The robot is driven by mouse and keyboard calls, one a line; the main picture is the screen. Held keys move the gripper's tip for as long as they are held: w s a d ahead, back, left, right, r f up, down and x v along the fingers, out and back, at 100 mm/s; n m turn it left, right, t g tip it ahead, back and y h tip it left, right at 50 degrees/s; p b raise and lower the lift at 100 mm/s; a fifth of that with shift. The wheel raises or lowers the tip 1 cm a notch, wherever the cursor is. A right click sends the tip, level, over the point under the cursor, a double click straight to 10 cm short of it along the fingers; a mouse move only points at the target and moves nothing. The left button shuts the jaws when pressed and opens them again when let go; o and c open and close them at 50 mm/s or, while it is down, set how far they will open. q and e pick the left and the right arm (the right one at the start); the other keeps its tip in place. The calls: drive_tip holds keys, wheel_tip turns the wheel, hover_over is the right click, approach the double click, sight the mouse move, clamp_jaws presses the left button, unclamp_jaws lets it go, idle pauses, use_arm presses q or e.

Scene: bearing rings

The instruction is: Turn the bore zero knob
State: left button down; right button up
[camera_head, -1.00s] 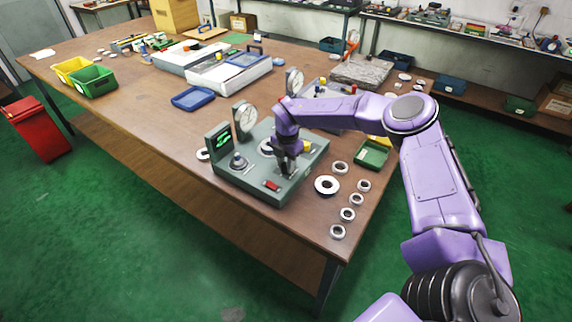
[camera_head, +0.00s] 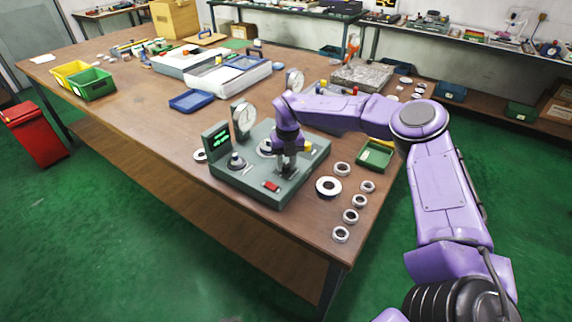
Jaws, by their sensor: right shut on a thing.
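The grey-green bearing gauge (camera_head: 262,194) stands near the table's front edge, with a dial (camera_head: 243,118) and a lit green display (camera_head: 218,140). My right gripper (camera_head: 288,172) points down at the right part of the gauge top. It is shut on what appears to be the bore zero knob, which the fingers mostly hide. A yellow-topped part (camera_head: 309,146) shows just right of it. My left gripper is not in view.
Several metal rings (camera_head: 341,234) lie right of the gauge, beside a larger ring (camera_head: 328,187). A green bin (camera_head: 374,155) stands behind them. A blue tray (camera_head: 191,101) lies behind the gauge. The table left of the gauge is mostly clear.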

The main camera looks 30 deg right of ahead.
sight(287, 164)
drive_tip(key=n, duration=0.5)
drive_tip(key=shift+n, duration=0.4)
drive_tip(key=shift+f, duration=0.1)
idle(0.3)
drive_tip(key=o, duration=1)
drive_tip(key=shift+o, duration=0.2)
wheel_tip(287, 164, up, 11)
drive_tip(key=b, duration=0.1)
drive_tip(key=shift+d+f+b, duration=0.15)
drive_tip(key=shift+d+b, duration=0.1)
drive_tip(key=shift+b, duration=0.15)
